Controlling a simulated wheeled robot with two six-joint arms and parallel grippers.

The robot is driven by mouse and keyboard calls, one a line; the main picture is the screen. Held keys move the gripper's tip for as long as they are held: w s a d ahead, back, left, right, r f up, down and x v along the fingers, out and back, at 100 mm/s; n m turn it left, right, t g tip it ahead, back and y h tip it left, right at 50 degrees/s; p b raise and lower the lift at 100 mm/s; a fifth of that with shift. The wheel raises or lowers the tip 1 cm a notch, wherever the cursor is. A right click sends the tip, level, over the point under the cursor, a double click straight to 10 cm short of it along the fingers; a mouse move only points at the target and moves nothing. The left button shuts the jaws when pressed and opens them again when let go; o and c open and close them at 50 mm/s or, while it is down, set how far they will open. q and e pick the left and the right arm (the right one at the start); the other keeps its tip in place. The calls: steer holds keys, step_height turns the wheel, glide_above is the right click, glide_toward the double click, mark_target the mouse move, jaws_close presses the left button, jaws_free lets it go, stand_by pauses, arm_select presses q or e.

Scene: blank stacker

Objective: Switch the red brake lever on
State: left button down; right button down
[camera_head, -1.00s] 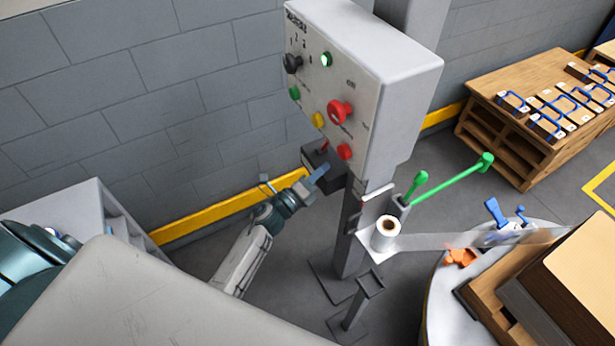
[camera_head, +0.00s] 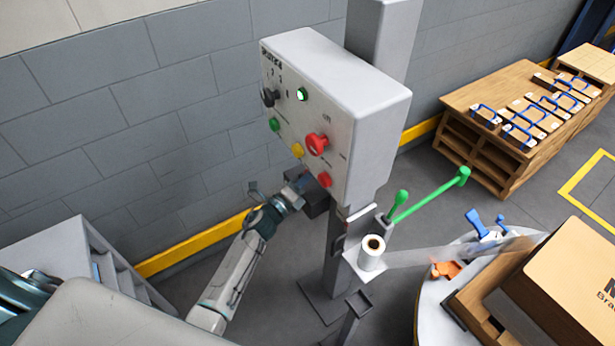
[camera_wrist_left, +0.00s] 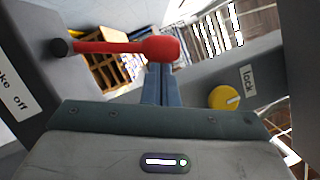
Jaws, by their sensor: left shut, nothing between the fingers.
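The red brake lever (camera_wrist_left: 120,47) shows in the left wrist view, lying across the picture from a dark pivot at left to a rounded red knob end. A label by its pivot ends in "ke off". My left gripper (camera_wrist_left: 160,75) is shut and empty, its blue fingertips right at the underside of the red knob; I cannot tell if they touch. In the head view my left gripper (camera_head: 303,181) is at the dark box (camera_head: 317,204) under the control panel (camera_head: 340,110). My right gripper is not in view.
A yellow knob (camera_wrist_left: 224,97) beside a "lock" label is close right of the fingers. The panel has a red mushroom button (camera_head: 317,144) and several other controls. A paper roll (camera_head: 371,252) and green-handled levers (camera_head: 430,195) stand right of the post.

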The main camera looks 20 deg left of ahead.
arm_select(q)
steer(key=w+a+r+n+g+y+p, duration=0.1)
steer(key=w+a+r+n+p, duration=0.1)
steer(key=w+a+n+p, duration=0.2)
steer(key=w+a+p, duration=0.1)
steer(key=a, duration=0.2)
steer(key=shift+w+a+r, duration=0.2)
steer(key=shift+w+r, duration=0.2)
stand_by(0.7)
steer(key=shift+a+r, duration=0.1)
steer(key=shift+r, duration=0.05)
stand_by(0.4)
